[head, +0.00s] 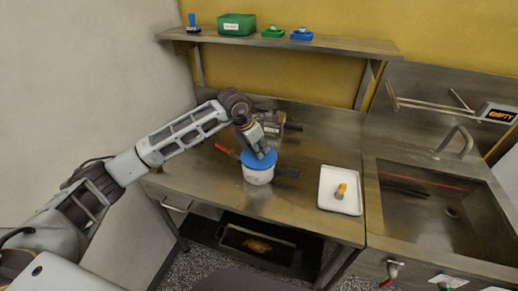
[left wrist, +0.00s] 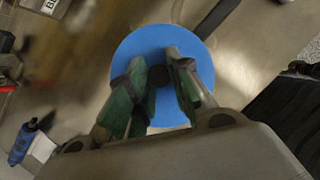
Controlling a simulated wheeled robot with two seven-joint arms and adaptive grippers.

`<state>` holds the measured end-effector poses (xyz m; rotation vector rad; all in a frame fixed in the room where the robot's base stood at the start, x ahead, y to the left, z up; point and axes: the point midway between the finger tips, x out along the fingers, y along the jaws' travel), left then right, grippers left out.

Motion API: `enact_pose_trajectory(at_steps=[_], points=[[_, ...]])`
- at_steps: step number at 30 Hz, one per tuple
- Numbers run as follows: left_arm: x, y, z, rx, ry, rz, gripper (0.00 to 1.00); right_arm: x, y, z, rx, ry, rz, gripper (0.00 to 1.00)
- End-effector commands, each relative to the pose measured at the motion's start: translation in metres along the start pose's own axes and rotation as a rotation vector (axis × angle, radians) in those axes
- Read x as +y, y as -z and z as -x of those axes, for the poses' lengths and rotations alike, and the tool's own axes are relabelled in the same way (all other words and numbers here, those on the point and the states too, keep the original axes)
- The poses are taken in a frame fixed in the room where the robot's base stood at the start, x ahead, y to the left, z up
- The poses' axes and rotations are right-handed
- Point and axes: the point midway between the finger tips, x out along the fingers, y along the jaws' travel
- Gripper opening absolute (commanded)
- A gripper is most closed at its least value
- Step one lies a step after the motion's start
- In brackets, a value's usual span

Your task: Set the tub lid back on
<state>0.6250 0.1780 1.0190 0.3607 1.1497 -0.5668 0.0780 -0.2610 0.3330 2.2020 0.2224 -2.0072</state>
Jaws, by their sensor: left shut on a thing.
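A white tub (head: 257,174) stands upright on the steel bench. The blue lid (head: 260,158) is at the top of the tub and looks roughly level; I cannot tell whether it is fully seated. My left gripper (head: 262,152) comes down on the lid from above. In the left wrist view the gripper (left wrist: 158,72) is shut on the dark knob (left wrist: 158,76) at the middle of the round blue lid (left wrist: 130,50). The lid hides most of the tub there. My right gripper is not in view.
A white tray (head: 328,202) holding a yellow-topped item (head: 341,191) lies right of the tub. A dark flat tool (head: 288,172) and a red-handled tool (head: 222,149) lie beside the tub. The sink (head: 430,200) is at right, and a shelf (head: 290,42) runs above the bench.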

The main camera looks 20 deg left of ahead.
Motion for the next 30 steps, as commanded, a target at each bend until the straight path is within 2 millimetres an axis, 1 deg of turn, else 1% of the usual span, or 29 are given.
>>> enact_pose_trajectory(at_steps=[14,30], points=[[0.0002,0.0014,-0.0034,0.0,0.0,0.0,0.0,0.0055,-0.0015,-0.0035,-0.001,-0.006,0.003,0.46],[0.0003,0.0028,-0.007,0.0,0.0,0.0,0.0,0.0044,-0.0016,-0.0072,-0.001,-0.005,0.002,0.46]])
